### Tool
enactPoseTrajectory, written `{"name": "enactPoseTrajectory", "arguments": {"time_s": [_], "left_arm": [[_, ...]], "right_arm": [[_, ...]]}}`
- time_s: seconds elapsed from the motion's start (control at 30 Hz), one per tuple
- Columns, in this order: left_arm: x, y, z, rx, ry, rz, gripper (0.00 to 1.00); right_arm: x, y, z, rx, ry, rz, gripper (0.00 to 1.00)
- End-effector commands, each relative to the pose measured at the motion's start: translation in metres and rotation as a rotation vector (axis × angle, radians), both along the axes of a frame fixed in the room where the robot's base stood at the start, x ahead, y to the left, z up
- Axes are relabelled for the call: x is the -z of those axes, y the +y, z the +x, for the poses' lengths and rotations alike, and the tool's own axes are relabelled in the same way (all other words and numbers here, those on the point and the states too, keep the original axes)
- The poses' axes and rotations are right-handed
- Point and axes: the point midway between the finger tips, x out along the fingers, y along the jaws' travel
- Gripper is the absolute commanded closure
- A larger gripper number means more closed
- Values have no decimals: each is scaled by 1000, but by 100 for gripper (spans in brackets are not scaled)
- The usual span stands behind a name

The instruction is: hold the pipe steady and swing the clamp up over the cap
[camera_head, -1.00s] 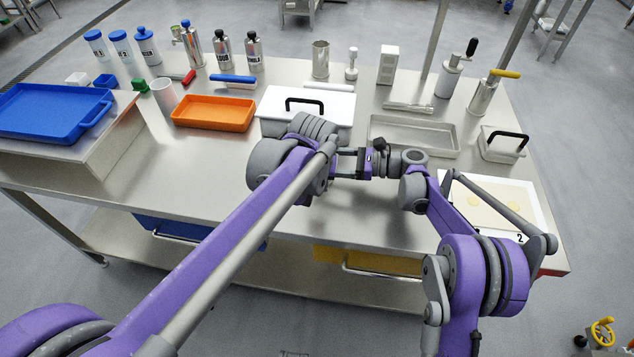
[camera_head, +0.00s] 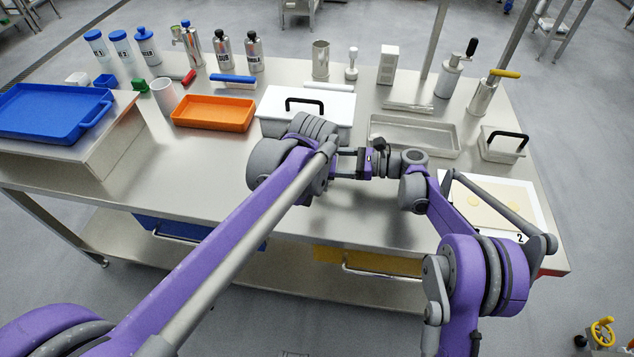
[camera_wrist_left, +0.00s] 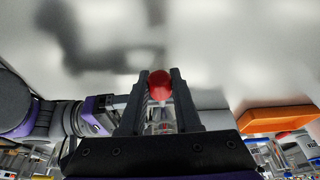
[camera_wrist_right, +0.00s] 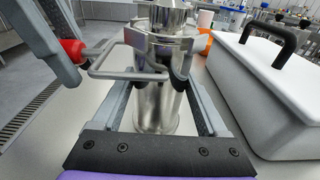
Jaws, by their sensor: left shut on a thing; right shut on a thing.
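In the right wrist view the shiny metal pipe (camera_wrist_right: 152,115) stands upright between the fingers of my right gripper (camera_wrist_right: 156,78), which is shut on it. A metal cap (camera_wrist_right: 162,15) shows at its top, cut by the frame edge. The clamp's wire loop (camera_wrist_right: 128,72) sticks out left from the pipe's upper part to a red knob (camera_wrist_right: 72,50). My left gripper (camera_wrist_right: 45,45) is at that knob. In the left wrist view the red knob (camera_wrist_left: 160,85) sits between its fingers, shut on it. In the head view my left arm hides pipe and clamp; my right gripper (camera_head: 347,163) shows partly.
A white box with a black handle (camera_head: 335,125) stands close behind the grippers. An orange tray (camera_head: 213,126) is left of it, a grey metal tray (camera_head: 455,152) right. A white board (camera_head: 530,190) lies at the right. The front left tabletop is clear.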

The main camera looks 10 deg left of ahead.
Motion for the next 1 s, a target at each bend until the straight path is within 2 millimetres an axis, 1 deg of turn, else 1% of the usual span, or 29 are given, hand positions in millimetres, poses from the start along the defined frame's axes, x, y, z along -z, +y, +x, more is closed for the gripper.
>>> {"name": "enactPoseTrajectory", "arguments": {"time_s": [0.7, 1.0], "left_arm": [[8, 0, 0, 0, 4, -1, 90], [8, -1, 0, 0, 3, -1, 90]], "right_arm": [[6, 0, -1, -2, 1, -5, 95], [7, 0, -1, -2, 1, -6, 95]]}}
